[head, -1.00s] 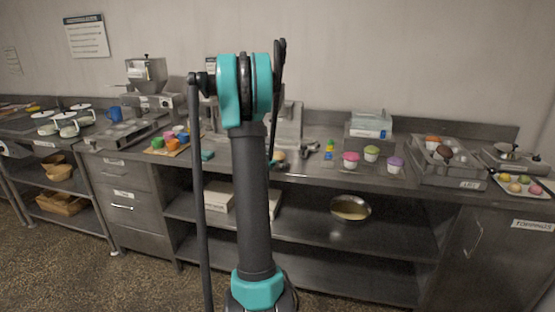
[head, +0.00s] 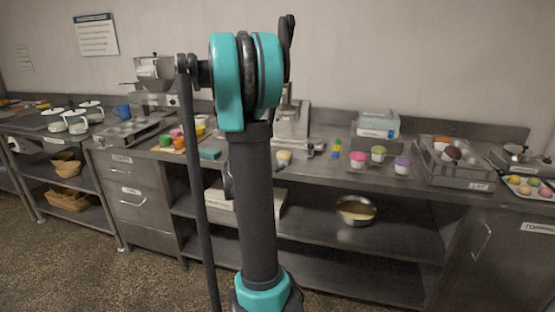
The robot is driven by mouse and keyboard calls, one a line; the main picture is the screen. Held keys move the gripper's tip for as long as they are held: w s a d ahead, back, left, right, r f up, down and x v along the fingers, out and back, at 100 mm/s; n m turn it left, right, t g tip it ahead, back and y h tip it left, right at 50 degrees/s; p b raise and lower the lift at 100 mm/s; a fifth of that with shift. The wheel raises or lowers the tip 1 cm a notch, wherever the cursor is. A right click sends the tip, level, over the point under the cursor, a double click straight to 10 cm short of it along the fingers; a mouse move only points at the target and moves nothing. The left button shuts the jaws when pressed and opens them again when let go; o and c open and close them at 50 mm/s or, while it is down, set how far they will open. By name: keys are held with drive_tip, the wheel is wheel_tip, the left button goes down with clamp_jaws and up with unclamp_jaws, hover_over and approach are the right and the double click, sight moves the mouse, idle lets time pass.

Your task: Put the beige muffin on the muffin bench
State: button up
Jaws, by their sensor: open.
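A small beige muffin-like item (head: 284,157) sits on the steel counter just right of my arm in the head view. It is small in the picture, so I cannot be sure it is the beige muffin. Three cupcakes stand further right on the counter: pink-topped (head: 357,159), green-topped (head: 378,153) and purple-topped (head: 402,165). No label shows which part of the counter (head: 330,175) is the muffin bench. My upright arm fills the middle of the view. My gripper cannot be made out; the arm may hide it.
A steel tray (head: 457,179) with dark and orange items stands at the right, beside a tray of coloured pieces (head: 528,190). A metal bowl (head: 356,211) sits on the lower shelf. Coloured cups (head: 180,142) and a machine (head: 155,75) are at the left. The floor in front is clear.

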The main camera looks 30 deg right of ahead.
drive_tip(key=s+a+f+m+g+y, duration=0.1)
drive_tip(key=s+a+f+m+y, duration=0.3)
drive_tip(key=a, duration=0.7)
drive_tip(key=s+a+f+m+y, duration=0.4)
drive_tip(key=s+a+m, duration=0.4)
drive_tip(key=s+a, duration=0.3)
drive_tip(key=s+a+f+m+g+y, duration=0.1)
drive_tip(key=s+a+f+m+y, duration=0.3)
drive_tip(key=a, duration=0.8)
drive_tip(key=s+f+m, duration=0.2)
drive_tip(key=s+m, duration=0.1)
drive_tip(key=s, duration=0.1)
drive_tip(key=shift+s+f+g+y, duration=0.2)
drive_tip(key=shift+s+g+y, duration=0.1)
drive_tip(key=shift+y, duration=0.1)
drive_tip(key=shift+w+a, duration=0.1)
